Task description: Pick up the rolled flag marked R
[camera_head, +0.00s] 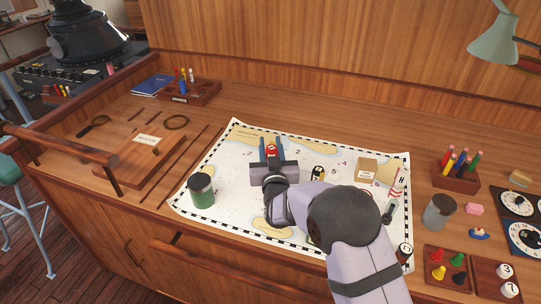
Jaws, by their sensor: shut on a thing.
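My gripper (271,153) is over the upper middle of the chart (240,155), fingers pointing away from the camera. It is shut on a small red thing with yellow on it (271,149), between the two blue fingertips. The thing is mostly hidden by my gripper; no letter R can be read on it, and I cannot tell whether it touches the chart. A wooden rack (200,96) at the back left holds several upright rolled pieces in red, yellow, white and blue; their marks are too small to read.
On the chart are a green jar (201,191), a small box (366,168) and a red-and-white striped piece (397,182). To the right are a pencil rack (456,179), a grey cup (438,212) and a tray of coloured pawns (447,268). A wooden board (137,163) lies left.

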